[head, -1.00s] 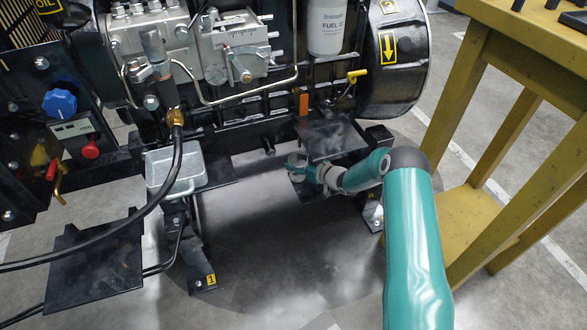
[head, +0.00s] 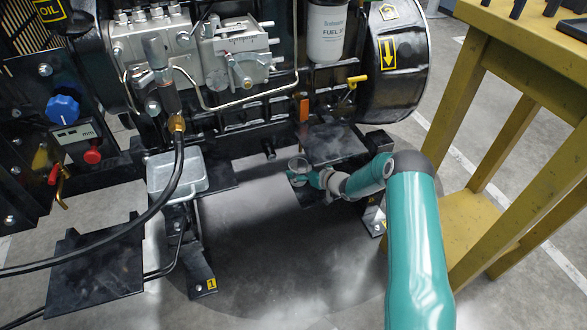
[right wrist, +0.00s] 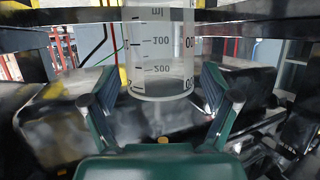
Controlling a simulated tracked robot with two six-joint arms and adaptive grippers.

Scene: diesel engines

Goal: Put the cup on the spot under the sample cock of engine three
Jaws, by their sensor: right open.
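The cup (head: 298,164) is a clear cup with a dark scale. In the head view it stands near the edge of a low black plate, below the engine. In the right wrist view the cup (right wrist: 160,60) stands upright beyond and between my right fingers, with gaps on both sides. My right gripper (head: 309,182) is open right beside the cup. Its two fingers (right wrist: 160,90) are spread in the right wrist view. A cock with an orange handle (head: 304,110) is above the cup; I cannot tell whether it is the sample cock. My left gripper is out of view.
A grey tray (head: 178,174) stands left of the cup, with a black hose (head: 165,195) in front. A yellow-handled valve (head: 353,82) sits on the engine. A yellow table (head: 475,90) stands at right. A foot carries a yellow label "1" (head: 211,283).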

